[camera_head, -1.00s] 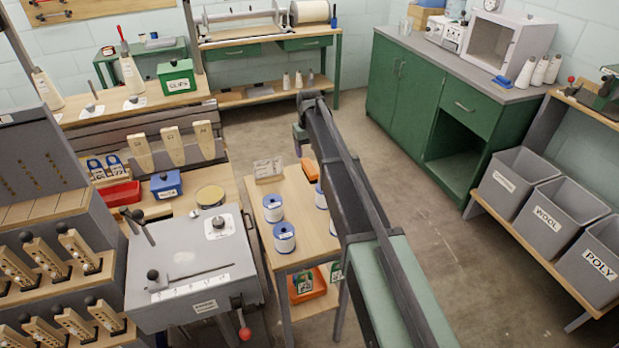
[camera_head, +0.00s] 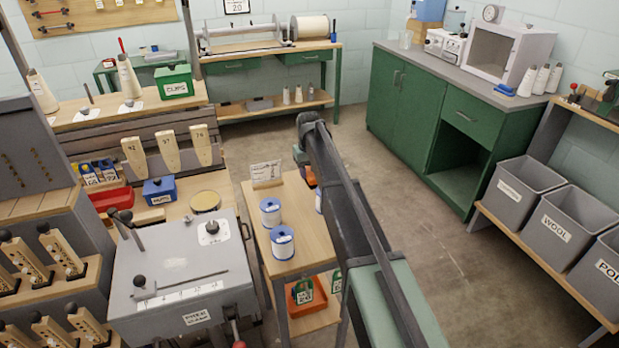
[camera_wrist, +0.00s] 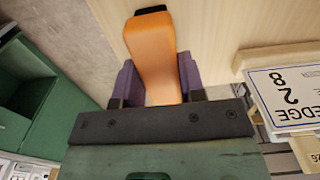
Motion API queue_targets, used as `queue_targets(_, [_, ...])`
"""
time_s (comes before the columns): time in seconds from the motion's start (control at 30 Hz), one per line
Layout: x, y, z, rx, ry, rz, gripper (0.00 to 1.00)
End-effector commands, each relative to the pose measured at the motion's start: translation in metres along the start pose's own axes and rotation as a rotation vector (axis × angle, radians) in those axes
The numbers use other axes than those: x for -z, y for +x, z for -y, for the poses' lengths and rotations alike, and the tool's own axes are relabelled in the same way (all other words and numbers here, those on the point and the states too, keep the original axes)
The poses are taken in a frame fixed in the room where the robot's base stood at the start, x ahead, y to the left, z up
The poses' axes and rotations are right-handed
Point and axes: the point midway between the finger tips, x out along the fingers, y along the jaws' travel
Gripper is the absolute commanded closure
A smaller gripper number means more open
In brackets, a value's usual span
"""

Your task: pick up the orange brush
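The orange brush (camera_wrist: 152,50) fills the middle of the wrist view, with a black end at the top. It also shows in the head view (camera_head: 310,176) at the right part of the small wooden table, partly hidden by my arm. My gripper (camera_wrist: 160,88) has its two purple fingers on either side of the brush. In the head view my gripper (camera_head: 301,156) is just above and left of the brush. The fingers look very close to its sides, but I cannot tell whether they touch it.
A label stand (camera_head: 266,173) is beside the brush on the table (camera_head: 290,190); it is close on the right in the wrist view (camera_wrist: 290,95). White-and-blue spools (camera_head: 282,243) stand nearer. A green cabinet (camera_head: 400,110) is to the right, across open floor.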

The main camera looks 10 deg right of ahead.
Motion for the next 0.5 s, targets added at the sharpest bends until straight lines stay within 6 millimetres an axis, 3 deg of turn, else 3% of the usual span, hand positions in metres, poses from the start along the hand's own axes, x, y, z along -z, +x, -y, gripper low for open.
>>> queue_targets(0.03, [0.0, 0.0, 0.0, 0.0, 0.0, 0.0, 0.71])
queue_targets(0.2, [0.0, 0.0, 0.0, 0.0, 0.0, 0.0, 0.93])
queue_targets(0.5, [0.0, -0.0063, 0.0, 0.0, 0.0, 0.0, 0.93])
